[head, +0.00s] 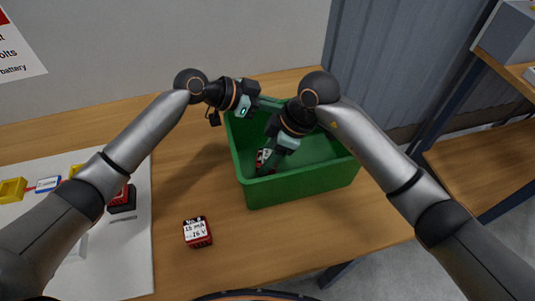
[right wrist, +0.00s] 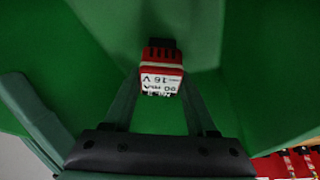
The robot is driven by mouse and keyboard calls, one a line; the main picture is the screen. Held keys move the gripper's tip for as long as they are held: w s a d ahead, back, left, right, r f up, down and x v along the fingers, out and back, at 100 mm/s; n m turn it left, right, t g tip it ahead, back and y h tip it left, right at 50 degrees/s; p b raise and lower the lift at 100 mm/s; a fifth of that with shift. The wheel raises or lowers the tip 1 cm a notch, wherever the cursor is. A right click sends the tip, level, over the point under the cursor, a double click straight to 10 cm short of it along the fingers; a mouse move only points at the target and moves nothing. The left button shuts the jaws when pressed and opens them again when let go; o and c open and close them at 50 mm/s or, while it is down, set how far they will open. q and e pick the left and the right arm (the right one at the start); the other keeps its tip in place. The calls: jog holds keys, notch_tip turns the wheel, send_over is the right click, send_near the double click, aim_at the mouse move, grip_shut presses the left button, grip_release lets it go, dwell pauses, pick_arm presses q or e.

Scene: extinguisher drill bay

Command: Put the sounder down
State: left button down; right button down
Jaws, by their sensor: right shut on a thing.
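A red sounder with a white label (right wrist: 161,78) is between the fingers of my right gripper (right wrist: 160,88) in the right wrist view. The label reads upside down, partly "16 V". In the head view my right gripper (head: 270,157) reaches down inside the green crate (head: 305,186), shut on the sounder (head: 263,156). Whether the sounder touches the crate floor cannot be told. My left gripper (head: 249,98) is above the crate's back left corner; its fingers are too small and dark to read.
Another red unit with a white label (head: 197,232) stands on the wooden table (head: 190,180), in front of the crate. A pale board (head: 130,255) with several small parts lies at the left. A shelf (head: 490,160) stands to the right.

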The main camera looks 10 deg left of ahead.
jog(key=shift+c, duration=1)
grip_release()
jog(key=shift+f, duration=0.15)
jog(key=v, duration=1.2)
pick_arm(q)
jog(key=c, duration=1)
grip_release()
jog(key=shift+o, duration=0.2)
